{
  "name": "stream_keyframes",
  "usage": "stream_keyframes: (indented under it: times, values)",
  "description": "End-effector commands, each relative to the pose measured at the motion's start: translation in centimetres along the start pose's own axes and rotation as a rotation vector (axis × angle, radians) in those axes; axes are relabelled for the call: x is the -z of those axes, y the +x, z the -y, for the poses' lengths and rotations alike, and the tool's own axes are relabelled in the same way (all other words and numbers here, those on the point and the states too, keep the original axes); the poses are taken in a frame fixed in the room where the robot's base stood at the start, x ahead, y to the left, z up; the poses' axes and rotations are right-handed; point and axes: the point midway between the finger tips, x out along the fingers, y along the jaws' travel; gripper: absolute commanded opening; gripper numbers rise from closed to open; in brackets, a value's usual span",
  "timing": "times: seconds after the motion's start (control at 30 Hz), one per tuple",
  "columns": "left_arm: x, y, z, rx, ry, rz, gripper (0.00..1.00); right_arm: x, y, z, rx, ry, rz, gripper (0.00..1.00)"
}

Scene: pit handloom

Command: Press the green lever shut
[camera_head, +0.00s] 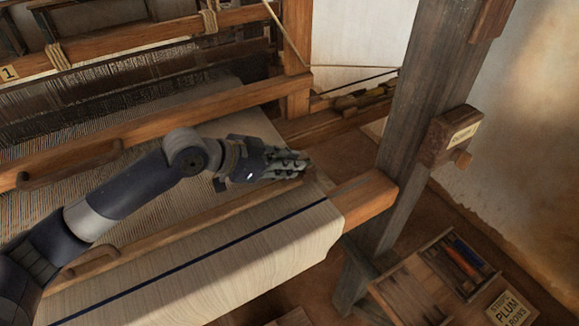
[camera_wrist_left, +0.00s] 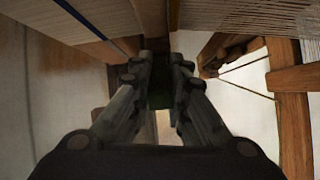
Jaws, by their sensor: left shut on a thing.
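My left gripper (camera_head: 303,164) reaches in from the left over the loom, with its fingertips near the right end of the wooden beam in front. In the left wrist view, its two fingers (camera_wrist_left: 161,62) are close together around a dark green piece, which looks like the green lever (camera_wrist_left: 159,97). The fingers and shade cover most of the lever, so its angle cannot be told. In the head view the lever is hidden behind the gripper. My right gripper is not in view.
Woven cloth (camera_head: 250,262) with a dark blue stripe lies over the front beam. A thick wooden post (camera_head: 412,125) stands right of the gripper, bearing a labelled box (camera_head: 451,136). A compartmented tray (camera_head: 424,290) with a PLUM label (camera_head: 511,309) is at the lower right.

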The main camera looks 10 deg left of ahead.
Motion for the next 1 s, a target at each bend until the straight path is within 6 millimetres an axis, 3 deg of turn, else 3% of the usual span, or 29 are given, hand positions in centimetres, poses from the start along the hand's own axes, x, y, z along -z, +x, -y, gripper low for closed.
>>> stream_keyframes:
  times: [0.5,0.53,0.6,0.7,1.0]
  values:
    - [-0.06,-0.07,0.03,0.006,0.0,-0.027,0.0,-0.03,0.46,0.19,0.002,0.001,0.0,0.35]
    - [-0.06,-0.06,0.02,0.006,0.0,-0.027,0.17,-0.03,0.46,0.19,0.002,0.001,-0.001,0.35]
    - [-0.05,-0.06,0.02,0.006,0.0,-0.027,0.33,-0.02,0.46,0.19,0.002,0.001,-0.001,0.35]
    - [-0.06,-0.05,0.02,0.006,0.0,-0.027,0.37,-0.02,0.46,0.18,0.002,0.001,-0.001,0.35]
    - [-0.14,-0.02,-0.03,0.005,-0.001,-0.025,0.37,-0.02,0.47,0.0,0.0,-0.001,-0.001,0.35]
